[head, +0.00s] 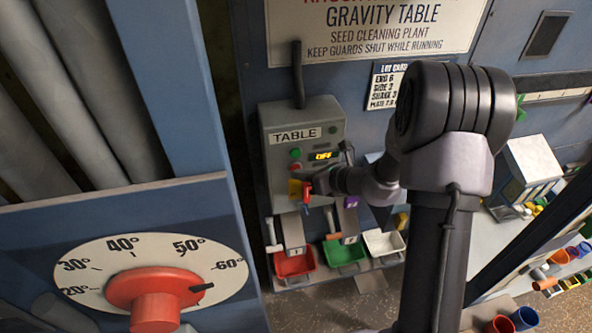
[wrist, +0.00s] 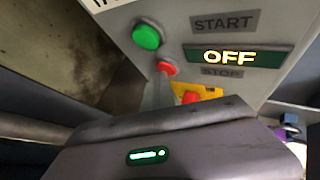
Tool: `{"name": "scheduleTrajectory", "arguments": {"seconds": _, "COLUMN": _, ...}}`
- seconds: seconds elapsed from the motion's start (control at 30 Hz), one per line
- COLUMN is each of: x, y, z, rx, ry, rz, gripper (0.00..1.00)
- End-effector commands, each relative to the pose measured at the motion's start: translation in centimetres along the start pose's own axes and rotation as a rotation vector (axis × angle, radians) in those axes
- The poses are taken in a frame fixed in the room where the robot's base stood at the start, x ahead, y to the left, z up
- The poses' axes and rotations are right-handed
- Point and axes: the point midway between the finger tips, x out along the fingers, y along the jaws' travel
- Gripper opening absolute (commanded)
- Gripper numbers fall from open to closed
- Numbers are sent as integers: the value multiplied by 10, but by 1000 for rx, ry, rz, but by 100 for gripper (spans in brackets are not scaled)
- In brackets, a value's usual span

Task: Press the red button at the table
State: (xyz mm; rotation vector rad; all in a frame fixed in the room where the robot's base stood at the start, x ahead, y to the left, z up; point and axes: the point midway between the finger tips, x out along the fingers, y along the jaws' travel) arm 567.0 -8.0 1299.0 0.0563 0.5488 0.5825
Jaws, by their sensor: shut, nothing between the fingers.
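The grey control box labelled TABLE (head: 326,112) carries a green button (head: 295,153) with a red button (head: 295,166) just below it. The wrist view shows the green button (wrist: 146,36) and the red button (wrist: 168,68) beside the START and STOP labels. The lit display (wrist: 229,57) reads OFF. A second red knob (wrist: 192,97) sits on a yellow plate (wrist: 212,92) lower down. My gripper (head: 318,183) is shut and empty, in front of the box's lower part. Its body hides the bottom of the wrist view; I cannot tell whether it touches anything.
A blue panel with a red temperature dial (head: 155,290) stands at the near left. A blue post (head: 530,240) and small coloured cups (head: 525,318) are at the right.

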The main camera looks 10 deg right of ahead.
Motion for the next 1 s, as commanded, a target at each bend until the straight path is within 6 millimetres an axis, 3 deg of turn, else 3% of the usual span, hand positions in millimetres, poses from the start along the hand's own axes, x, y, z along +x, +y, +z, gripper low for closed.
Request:
{"name": "scheduleTrajectory", "arguments": {"seconds": 0.83, "x": -13, "y": 10, "z": -10, "rx": 0, "ry": -1, "rz": 0, "gripper": 0}}
{"name": "scheduleTrajectory", "arguments": {"seconds": 1.0, "x": -24, "y": 17, "z": -19, "rx": -1, "ry": 0, "rz": -1, "gripper": 0}}
